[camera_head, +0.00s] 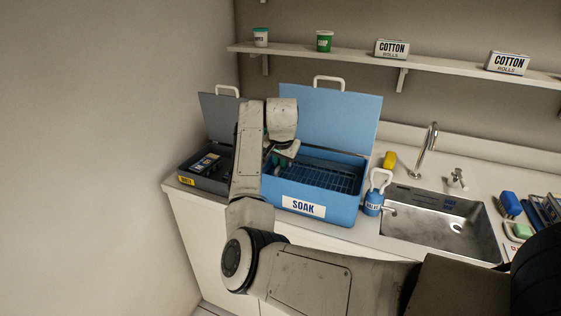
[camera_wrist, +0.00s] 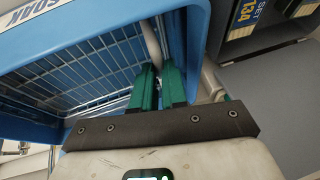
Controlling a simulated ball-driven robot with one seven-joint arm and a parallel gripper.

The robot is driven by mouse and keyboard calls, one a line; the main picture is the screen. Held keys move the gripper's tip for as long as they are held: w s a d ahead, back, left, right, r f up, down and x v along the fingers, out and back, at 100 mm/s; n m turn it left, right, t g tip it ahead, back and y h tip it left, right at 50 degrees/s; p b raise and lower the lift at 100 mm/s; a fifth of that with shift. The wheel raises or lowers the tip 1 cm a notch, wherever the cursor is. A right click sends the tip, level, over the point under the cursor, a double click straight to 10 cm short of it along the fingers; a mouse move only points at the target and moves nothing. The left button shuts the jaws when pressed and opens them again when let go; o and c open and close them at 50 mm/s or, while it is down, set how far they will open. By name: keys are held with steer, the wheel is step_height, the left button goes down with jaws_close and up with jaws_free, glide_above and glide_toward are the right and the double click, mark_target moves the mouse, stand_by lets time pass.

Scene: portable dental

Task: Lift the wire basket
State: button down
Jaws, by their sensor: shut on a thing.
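The wire basket (camera_head: 325,176) sits inside the blue bin labelled SOAK (camera_head: 338,207), whose blue lid (camera_head: 335,116) stands open behind it. The basket's grid (camera_wrist: 68,82) also fills the left of the wrist view, within the blue walls. My gripper (camera_head: 279,160) is at the bin's left end, partly hidden by my arm. In the wrist view my gripper's green fingers (camera_wrist: 158,84) are shut close together on a thin metal bar at the basket's end. I cannot tell whether the basket is raised off the bin floor.
A grey bin (camera_head: 207,184) with an open lid stands close on the left, with labelled packs in it. A shelf (camera_head: 420,69) with boxes and tubs runs above.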

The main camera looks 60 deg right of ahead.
step_height(320, 180, up, 8)
steer(key=p, duration=0.5)
steer(key=shift+p, duration=0.3)
steer(key=c, duration=1.4)
jaws_free()
steer(key=shift+r, duration=0.1)
steer(key=shift+o, duration=1.2)
steer(key=b+v, duration=0.1)
steer(key=v, duration=0.9)
steer(key=shift+r+b, duration=0.2)
steer(key=shift+b, duration=0.2)
steer(key=shift+s+a, duration=0.15)
